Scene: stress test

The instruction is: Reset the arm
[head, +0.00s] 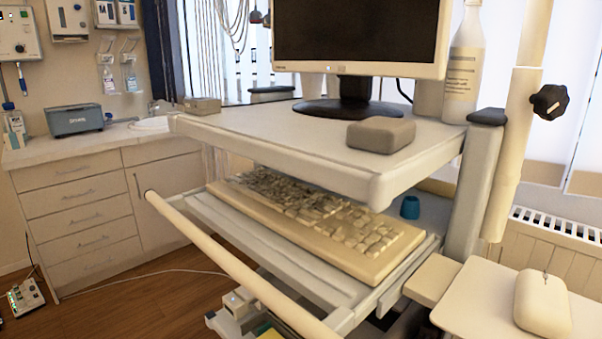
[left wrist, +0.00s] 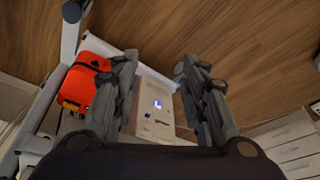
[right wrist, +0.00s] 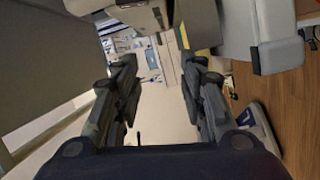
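Neither gripper nor arm shows in the head view. In the left wrist view my left gripper (left wrist: 155,75) has its two dark fingers spread apart with nothing between them. Wood floor and a pale box-like unit (left wrist: 155,110) lie beyond the fingers. In the right wrist view my right gripper (right wrist: 158,75) also has its fingers spread and holds nothing. Beyond it are pale surfaces and blurred small items.
A cart with a monitor (head: 360,35), a keyboard (head: 320,225) and a grey block (head: 381,134) fills the head view. A mouse (head: 542,303) lies on a side shelf. A cabinet (head: 90,215) stands left. An orange-red object (left wrist: 84,80) is near my left gripper.

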